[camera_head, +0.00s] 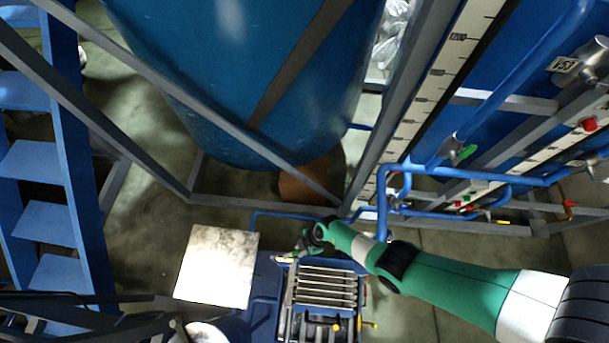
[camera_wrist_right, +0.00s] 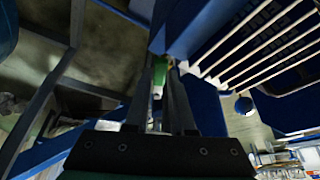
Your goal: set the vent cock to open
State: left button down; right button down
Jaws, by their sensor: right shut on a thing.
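My right gripper (camera_head: 289,257) is at the far end of the green and white arm, low over the left back corner of the slatted blue unit. In the right wrist view, the fingers of my right gripper (camera_wrist_right: 166,72) point away from the camera. A small green piece with a pale end (camera_wrist_right: 158,76) sits between them, and they are shut on it. It appears to be the vent cock's handle; its body is mostly hidden, and its setting cannot be told. My left gripper is not in view.
The blue unit with pale slats (camera_head: 325,287) stands under my right wrist. A pale square plate (camera_head: 217,266) lies to its left. A large blue tank (camera_head: 240,80) and grey frame bars rise behind. Blue pipes (camera_head: 382,200) run close beside my right arm.

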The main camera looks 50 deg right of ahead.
dwell(0.3)
jog(key=c, duration=0.8)
grip_release()
jog(key=shift+o, duration=0.2)
jog(key=p+v, duration=0.5)
jog(key=v, duration=0.6)
jog(key=shift+r, duration=0.3)
jog(key=shift+s+d, duration=0.1)
